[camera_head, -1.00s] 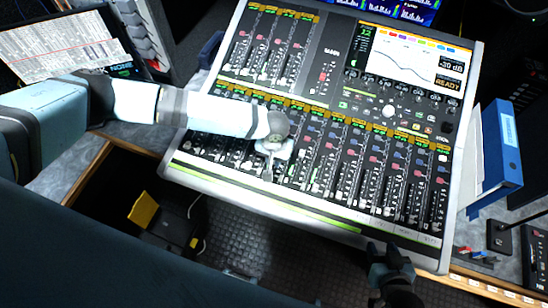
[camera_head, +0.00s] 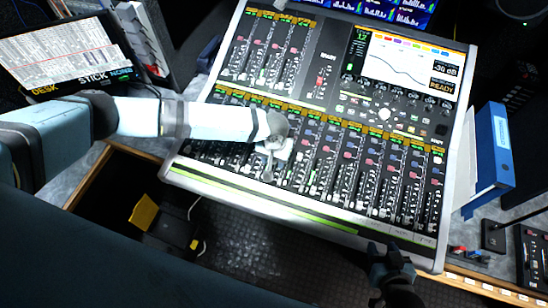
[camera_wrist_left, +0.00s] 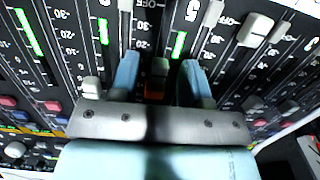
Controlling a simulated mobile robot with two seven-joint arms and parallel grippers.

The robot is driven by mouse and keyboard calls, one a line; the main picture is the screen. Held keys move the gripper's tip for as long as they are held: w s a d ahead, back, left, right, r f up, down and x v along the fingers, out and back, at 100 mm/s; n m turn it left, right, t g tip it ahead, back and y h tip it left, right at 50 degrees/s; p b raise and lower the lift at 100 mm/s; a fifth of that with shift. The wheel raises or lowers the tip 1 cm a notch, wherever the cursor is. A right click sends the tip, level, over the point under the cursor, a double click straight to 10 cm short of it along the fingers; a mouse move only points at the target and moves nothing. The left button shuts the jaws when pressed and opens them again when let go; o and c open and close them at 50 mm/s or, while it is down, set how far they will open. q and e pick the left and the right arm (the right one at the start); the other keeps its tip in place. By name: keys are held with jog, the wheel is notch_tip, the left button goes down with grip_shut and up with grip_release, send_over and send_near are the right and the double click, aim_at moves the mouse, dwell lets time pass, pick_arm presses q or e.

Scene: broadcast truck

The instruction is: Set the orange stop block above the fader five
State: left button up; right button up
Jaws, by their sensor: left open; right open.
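The mixing console (camera_head: 340,235) fills the middle of the head view, with rows of faders. My left gripper (camera_head: 271,160) points down over its lower fader row; it is open. In the left wrist view its two light-blue fingers (camera_wrist_left: 160,78) straddle a small orange-red block (camera_wrist_left: 155,94), probably the orange stop block, partly hidden by the gripper body. Whether the fingers touch it I cannot tell. A printed 5 (camera_wrist_left: 193,10) shows just beyond the fingers. In the head view the block is hidden. My right gripper (camera_head: 390,262) is open at the console's front edge, away from the faders.
Neighbouring fader caps (camera_wrist_left: 255,29) stand close on both sides of the left gripper. A tilted screen (camera_head: 65,58) stands at the left. A blue binder (camera_head: 494,150) stands right of the console.

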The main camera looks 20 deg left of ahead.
pick_arm(q)
notch_tip(320, 180, up, 14)
jog(key=b, duration=0.1)
jog(key=shift+f, duration=0.15)
dwell(0.6)
jog(key=s+d+f+m+t+h, duration=0.1)
jog(key=s+d+f+t+h, duration=0.1)
jog(key=s+d+h, duration=0.3)
jog(key=s+d+f+m+t+h, duration=0.1)
jog(key=s+d+f+t+h, duration=0.15)
jog(key=d, duration=0.35)
jog(key=s+a+f+t+y, duration=0.2)
jog(key=s+a, duration=0.3)
jog(key=a, duration=0.3)
jog(key=s+a+f+t+y, duration=0.2)
jog(key=s+a+f+t, duration=0.2)
jog(key=s+a, duration=0.2)
jog(key=shift+a+f+m, duration=0.3)
jog(key=shift+a+f, duration=0.05)
jog(key=shift+a, duration=0.85)
jog(key=shift+t, duration=0.25)
